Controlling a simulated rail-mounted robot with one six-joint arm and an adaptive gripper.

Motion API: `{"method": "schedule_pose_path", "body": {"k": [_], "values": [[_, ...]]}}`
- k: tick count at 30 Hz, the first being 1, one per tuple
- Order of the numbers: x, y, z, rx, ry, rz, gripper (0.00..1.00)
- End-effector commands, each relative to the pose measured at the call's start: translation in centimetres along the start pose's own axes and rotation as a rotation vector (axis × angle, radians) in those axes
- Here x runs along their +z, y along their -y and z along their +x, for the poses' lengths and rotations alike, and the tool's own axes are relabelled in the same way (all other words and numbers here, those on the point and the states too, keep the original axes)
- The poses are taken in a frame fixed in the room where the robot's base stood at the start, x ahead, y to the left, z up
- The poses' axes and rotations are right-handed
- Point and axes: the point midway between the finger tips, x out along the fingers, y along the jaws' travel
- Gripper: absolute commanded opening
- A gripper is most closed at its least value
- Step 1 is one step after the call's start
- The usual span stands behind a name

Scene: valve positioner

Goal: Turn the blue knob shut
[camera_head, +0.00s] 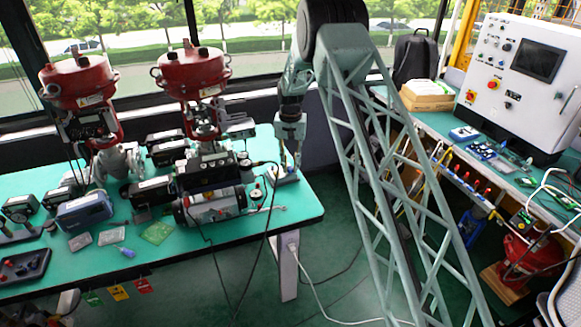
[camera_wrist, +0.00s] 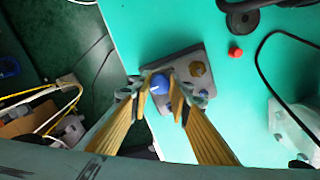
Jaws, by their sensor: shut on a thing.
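The blue knob (camera_wrist: 160,84) shows in the wrist view on a grey metal block (camera_wrist: 208,54) that lies near the edge of the green table. My gripper (camera_wrist: 160,94) has its two fingers on either side of the knob and is shut on it. In the head view my gripper (camera_head: 287,165) points down at the right end of the green table (camera_head: 300,205), over the grey block. The knob itself is hidden there by the gripper.
A brass hex fitting (camera_wrist: 198,69) sits on the block beside the knob. A small red knob (camera_wrist: 236,52) and a black cable (camera_wrist: 262,70) lie close by. Red valve actuators (camera_head: 193,72) stand left of my arm. A white control cabinet (camera_head: 520,75) stands at the right.

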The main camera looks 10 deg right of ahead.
Motion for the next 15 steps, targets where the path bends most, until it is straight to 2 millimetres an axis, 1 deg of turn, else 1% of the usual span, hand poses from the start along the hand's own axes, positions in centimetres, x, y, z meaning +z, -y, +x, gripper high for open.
{"method": "schedule_pose_path", "body": {"k": [6, 15], "values": [[-0.02, 0.03, -0.03, 0.0, 0.0, 0.062, 0.07], [-0.02, 0.03, -0.02, 0.0, 0.0, 0.079, 0.07]]}}
